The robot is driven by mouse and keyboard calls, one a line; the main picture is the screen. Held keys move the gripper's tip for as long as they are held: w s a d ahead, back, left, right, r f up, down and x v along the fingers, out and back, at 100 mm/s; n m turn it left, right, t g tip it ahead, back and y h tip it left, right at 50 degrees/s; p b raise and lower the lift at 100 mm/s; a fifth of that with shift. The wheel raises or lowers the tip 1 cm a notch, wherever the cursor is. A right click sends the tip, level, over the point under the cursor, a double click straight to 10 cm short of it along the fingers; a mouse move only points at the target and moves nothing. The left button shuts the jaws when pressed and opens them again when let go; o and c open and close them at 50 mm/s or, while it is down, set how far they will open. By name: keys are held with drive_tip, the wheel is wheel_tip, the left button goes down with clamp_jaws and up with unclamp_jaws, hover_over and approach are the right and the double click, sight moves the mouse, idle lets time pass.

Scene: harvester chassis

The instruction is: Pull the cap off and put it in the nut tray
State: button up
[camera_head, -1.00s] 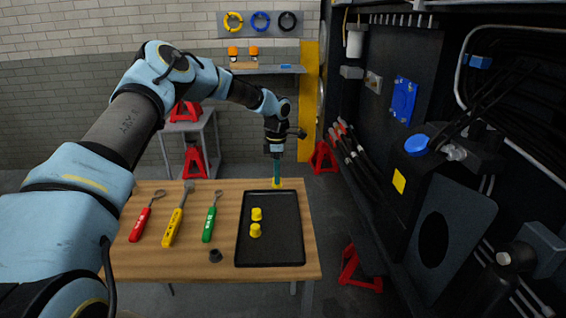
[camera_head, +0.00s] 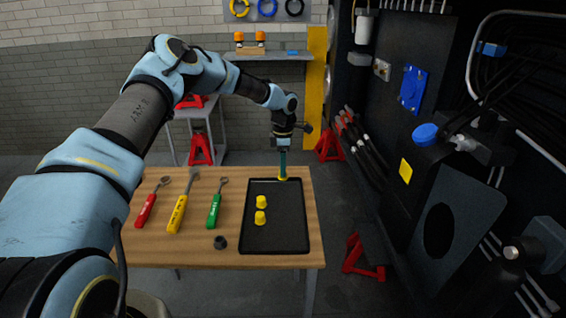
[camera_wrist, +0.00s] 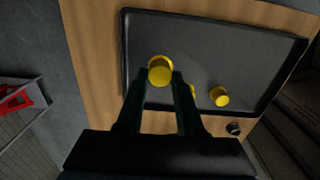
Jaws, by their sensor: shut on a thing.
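My gripper (camera_head: 283,172) points down and is shut on a yellow cap (camera_wrist: 160,70), which sits between the fingertips in the wrist view. In the head view the held cap (camera_head: 283,178) appears at the far edge of the black tray (camera_head: 290,240). The wrist view shows it over the tray (camera_wrist: 262,52), near one end. Whether it touches the tray floor is hard to tell. Two more yellow caps (camera_head: 261,202) (camera_head: 260,218) stand in the tray. In the wrist view one is clear (camera_wrist: 220,96) and the other is partly hidden by a finger.
The tray lies on a wooden table (camera_head: 170,250). Left of it are red (camera_head: 146,210), yellow (camera_head: 178,214) and green (camera_head: 214,210) handled tools. A small dark round part (camera_head: 220,242) lies beside the tray. The dark chassis (camera_head: 440,200) stands to the right.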

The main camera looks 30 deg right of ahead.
drive_tip(key=shift+f+b, duration=1)
drive_tip(key=shift+f, duration=2.05)
drive_tip(key=o, duration=1.1)
drive_tip(key=shift+c, duration=0.2)
wheel_tip(320, 180, up, 11)
drive_tip(key=b, duration=0.3)
drive_tip(key=shift+f, duration=0.1)
